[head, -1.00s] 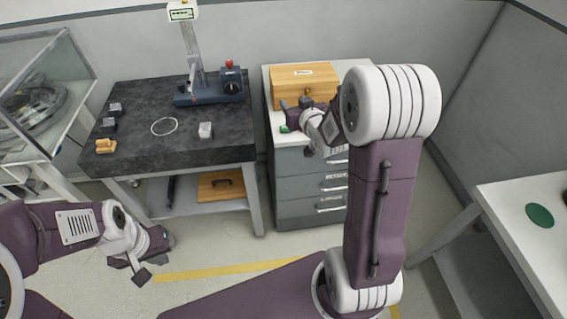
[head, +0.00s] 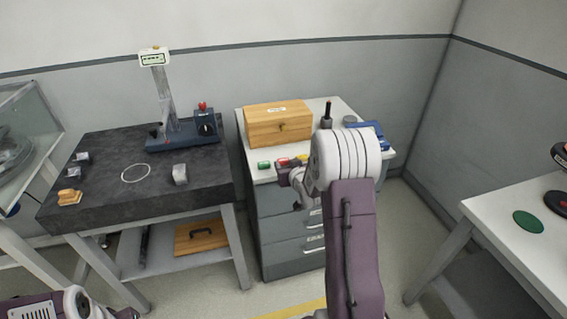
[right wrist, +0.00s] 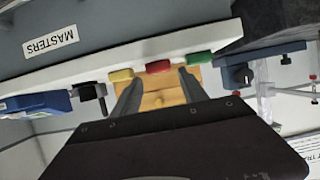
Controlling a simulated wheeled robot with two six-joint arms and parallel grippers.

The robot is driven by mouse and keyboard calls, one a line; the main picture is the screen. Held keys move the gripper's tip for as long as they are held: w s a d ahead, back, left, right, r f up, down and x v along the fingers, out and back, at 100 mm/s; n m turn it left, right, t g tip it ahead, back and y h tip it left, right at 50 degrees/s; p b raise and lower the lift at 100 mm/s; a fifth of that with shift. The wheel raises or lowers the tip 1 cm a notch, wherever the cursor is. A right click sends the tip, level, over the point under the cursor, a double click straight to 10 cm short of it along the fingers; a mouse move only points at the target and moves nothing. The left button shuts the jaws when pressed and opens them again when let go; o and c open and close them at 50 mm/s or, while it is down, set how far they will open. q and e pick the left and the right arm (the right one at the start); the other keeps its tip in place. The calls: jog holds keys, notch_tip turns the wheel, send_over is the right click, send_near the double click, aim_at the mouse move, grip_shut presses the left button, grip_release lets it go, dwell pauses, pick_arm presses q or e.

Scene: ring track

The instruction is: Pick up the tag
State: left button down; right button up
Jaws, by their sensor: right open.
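Small coloured tags sit along the front edge of the white cabinet top: a green one (head: 264,165), a red one (head: 283,162) and a yellow one, partly hidden by my arm in the head view. The right wrist view shows the yellow (right wrist: 121,75), red (right wrist: 158,67) and green (right wrist: 199,58) tags in a row. My right gripper (right wrist: 160,78) is open and empty, its fingertips on either side of the red tag in that view. Whether they touch it I cannot tell. In the head view the right gripper (head: 284,178) is at the cabinet's front edge. My left gripper's fingers are out of view.
A wooden box (head: 279,124) stands behind the tags on the drawer cabinet (head: 283,235). A blue object (head: 373,133) and a black upright tool (head: 327,115) stand to the right. A dark-topped table (head: 110,190) with a gauge stand (head: 163,100) is at the left; a white table (head: 500,215) is at the right.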

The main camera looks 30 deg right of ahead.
aim_at(284, 161)
jog(key=x, duration=0.4)
jog(key=shift+w+d+f, duration=0.1)
jog(key=shift+w+f, duration=0.05)
jog(key=shift+w, duration=0.1)
jog(key=shift+s, duration=0.1)
jog(key=shift+c, duration=0.3)
jog(key=c, duration=1)
jog(key=shift+c, duration=0.2)
notch_tip(284, 161, up, 10)
jog(key=p, duration=0.2)
